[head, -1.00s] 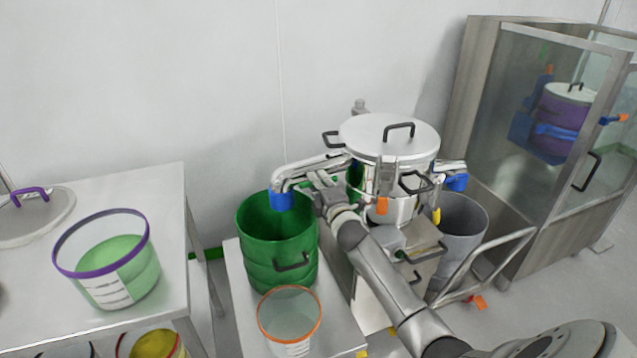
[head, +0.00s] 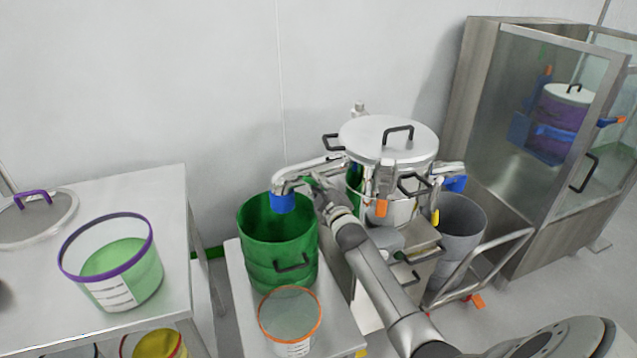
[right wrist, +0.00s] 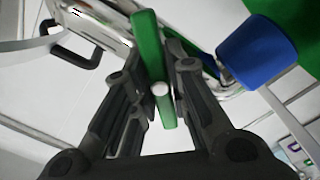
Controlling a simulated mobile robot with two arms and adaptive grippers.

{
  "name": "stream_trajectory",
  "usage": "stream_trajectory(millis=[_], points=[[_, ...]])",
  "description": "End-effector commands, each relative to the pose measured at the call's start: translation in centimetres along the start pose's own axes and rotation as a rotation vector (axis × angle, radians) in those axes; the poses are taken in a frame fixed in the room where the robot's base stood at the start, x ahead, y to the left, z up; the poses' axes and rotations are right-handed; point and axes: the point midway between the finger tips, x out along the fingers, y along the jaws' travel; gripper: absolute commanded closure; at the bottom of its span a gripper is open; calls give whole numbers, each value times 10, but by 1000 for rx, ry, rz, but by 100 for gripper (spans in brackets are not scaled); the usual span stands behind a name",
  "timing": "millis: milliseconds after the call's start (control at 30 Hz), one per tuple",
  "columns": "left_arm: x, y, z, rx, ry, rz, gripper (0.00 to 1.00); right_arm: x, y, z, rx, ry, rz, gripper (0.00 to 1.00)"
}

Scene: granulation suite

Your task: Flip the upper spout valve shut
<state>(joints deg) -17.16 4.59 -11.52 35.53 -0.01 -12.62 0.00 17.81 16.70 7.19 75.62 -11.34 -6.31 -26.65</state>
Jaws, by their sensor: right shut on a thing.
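The upper spout (head: 318,164) is a steel pipe running left from the lidded steel vessel (head: 370,143). Its blue-tipped mouth (head: 283,203) points down over the green bucket (head: 262,228). My right gripper (head: 312,182) is at the pipe just right of the blue tip. In the right wrist view, the valve's green lever (right wrist: 148,52) stands between the two fingers, which are shut on it. The blue tip (right wrist: 258,52) is to the right there. The fingers partly hide the valve body. My left gripper is not in view.
A clear orange-rimmed tub (head: 290,318) stands in front of the green bucket. A grey bin (head: 460,225) is right of the vessel. A purple-rimmed tub (head: 110,262) stands on the left table (head: 165,190). A glass-fronted cabinet (head: 480,120) stands at the right.

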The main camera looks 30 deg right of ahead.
Motion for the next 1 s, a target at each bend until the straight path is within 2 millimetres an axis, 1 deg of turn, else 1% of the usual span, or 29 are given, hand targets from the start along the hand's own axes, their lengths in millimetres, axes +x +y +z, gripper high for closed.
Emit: stream_trajectory(millis=[100,600,800,1000], points=[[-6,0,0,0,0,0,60,0,0,0,113,-2,-3,100],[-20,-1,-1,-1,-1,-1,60,0,0,0,579,-2,-2,100],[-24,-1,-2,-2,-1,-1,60,0,-1,0,730,-3,-2,100],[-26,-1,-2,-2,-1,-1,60,0,-1,0,835,-2,-2,100]])
